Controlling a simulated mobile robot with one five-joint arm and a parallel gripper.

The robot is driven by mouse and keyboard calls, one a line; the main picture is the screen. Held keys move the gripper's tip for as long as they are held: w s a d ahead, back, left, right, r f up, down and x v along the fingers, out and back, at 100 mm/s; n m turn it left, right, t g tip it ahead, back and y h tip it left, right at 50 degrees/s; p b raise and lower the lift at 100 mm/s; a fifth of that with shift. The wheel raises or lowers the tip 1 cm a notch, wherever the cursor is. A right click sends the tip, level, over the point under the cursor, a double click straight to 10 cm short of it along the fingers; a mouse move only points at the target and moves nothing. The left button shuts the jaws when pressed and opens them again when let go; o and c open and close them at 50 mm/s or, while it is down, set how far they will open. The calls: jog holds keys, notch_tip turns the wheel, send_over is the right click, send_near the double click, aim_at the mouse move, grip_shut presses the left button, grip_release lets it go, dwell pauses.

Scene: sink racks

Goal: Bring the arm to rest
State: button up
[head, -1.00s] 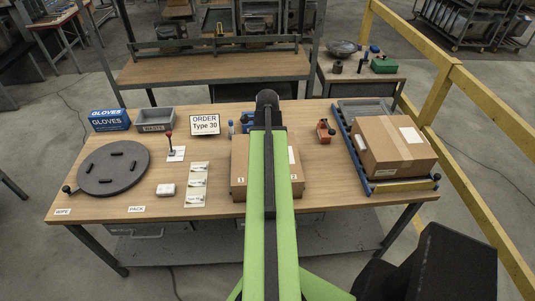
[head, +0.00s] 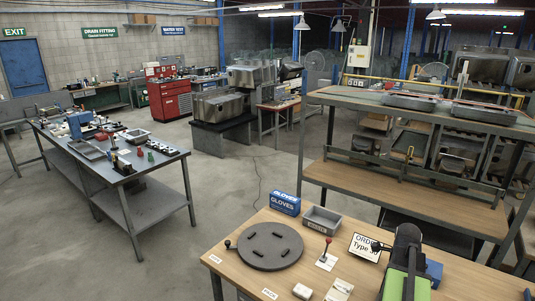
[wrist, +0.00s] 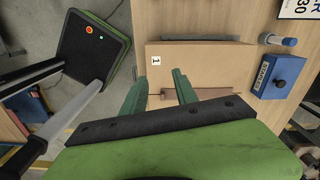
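My arm (head: 405,283), green with a dark upper joint, rises at the bottom right of the head view, over the wooden bench. My gripper (wrist: 159,76) shows in the wrist view as two green fingers, apart with nothing between them. The gripper itself is hidden in the head view.
The bench holds a dark round turntable (head: 271,246), a glove box (head: 285,203), a grey bin (head: 321,220) and an order sign (head: 366,247). A blue box (wrist: 279,76) sits beside the carton. Open floor (head: 225,195) lies left of the bench.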

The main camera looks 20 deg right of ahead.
jog(key=w+a+f+n+b, duration=0.2)
jog(key=w+a, duration=0.3)
jog(key=a, duration=0.2)
jog(key=w+a+f+n+b, duration=0.1)
jog(key=w+a+f, duration=0.25)
jog(key=a, duration=0.25)
jog(key=w+a+f+n+b, duration=0.2)
jog(key=a+n, duration=0.9)
jog(key=a, duration=0.3)
jog(key=w+a+f+n+b, duration=0.1)
jog(key=a+f+n+b, duration=0.1)
jog(key=a+n, duration=1)
jog(key=a+b, duration=0.1)
jog(key=a, duration=0.1)
jog(key=shift+w+a+f+b, duration=0.3)
jog(key=shift+w+a, duration=0.1)
